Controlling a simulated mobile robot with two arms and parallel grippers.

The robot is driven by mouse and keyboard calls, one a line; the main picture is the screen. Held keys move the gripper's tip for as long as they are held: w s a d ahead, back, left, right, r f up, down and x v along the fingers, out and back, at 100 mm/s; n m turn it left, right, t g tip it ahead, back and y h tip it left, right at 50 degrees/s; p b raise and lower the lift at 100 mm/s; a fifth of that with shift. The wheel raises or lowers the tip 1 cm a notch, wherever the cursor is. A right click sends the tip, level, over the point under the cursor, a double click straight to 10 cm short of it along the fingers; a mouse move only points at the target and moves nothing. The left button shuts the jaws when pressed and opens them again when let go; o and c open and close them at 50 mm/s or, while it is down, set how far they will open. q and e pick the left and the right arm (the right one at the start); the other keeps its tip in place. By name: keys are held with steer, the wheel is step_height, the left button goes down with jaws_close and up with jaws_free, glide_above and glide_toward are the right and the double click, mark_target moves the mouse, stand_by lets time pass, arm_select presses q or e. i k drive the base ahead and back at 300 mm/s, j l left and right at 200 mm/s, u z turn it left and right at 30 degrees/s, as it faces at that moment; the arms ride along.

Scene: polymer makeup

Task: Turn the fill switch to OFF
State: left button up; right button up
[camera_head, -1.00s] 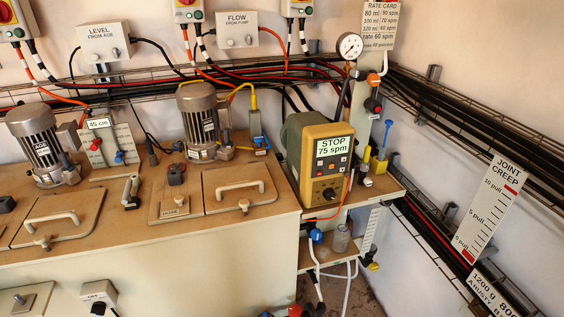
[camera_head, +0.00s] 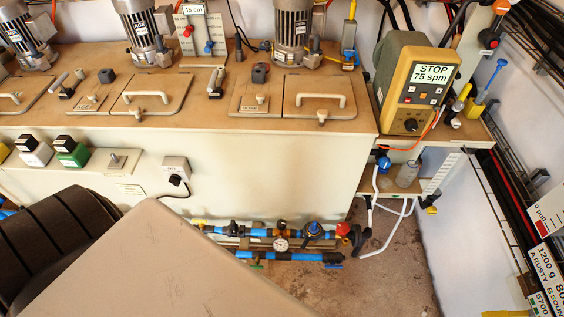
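A small light-grey switch box (camera_head: 175,167) with a black rotary knob (camera_head: 176,180) is fixed to the front of the long cream cabinet, left of centre. Its label is too small to read, so I cannot tell for certain that it is the fill switch or which setting it shows. To its left, a metal panel (camera_head: 128,158) carries a small toggle lever (camera_head: 116,158). Neither of my grippers is in view. Parts of my own body fill the lower left.
The pump controller (camera_head: 415,85) reads "STOP 75 spm" on the worktop's right end. Blue pipework (camera_head: 280,240) with a gauge and valves runs low before the cabinet. Brown floor (camera_head: 385,270) is clear at lower right.

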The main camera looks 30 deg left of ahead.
mark_target(175, 180)
steer(key=u, duration=2)
